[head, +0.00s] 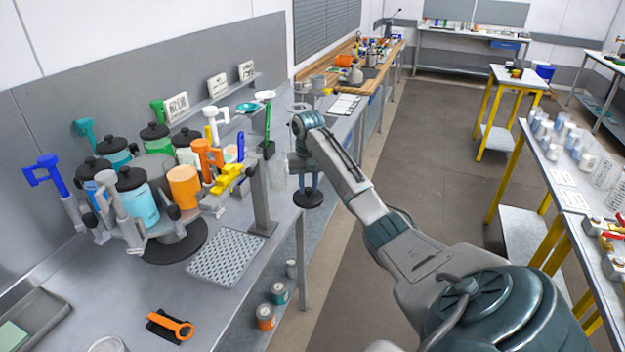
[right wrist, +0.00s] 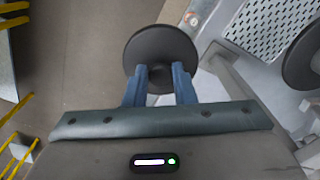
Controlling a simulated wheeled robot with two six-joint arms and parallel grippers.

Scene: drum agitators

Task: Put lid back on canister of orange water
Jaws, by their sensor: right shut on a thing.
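My right gripper (head: 307,181) is shut on a black round lid (head: 309,199) and holds it flat, beyond the bench's right edge, above the floor. In the right wrist view the two blue fingers (right wrist: 160,84) close on the knob at the middle of the lid (right wrist: 161,48). The canister of orange water (head: 184,188) stands without a lid at the front of the round agitator stand, to the left of my right gripper and apart from it. My left gripper is not in view.
Canisters with black lids, one of them light blue (head: 139,202), stand around the orange one. Coloured clamp handles, such as a yellow one (head: 229,179), crowd its right side. A grey post (head: 262,197) and a perforated plate (head: 226,257) lie between gripper and stand.

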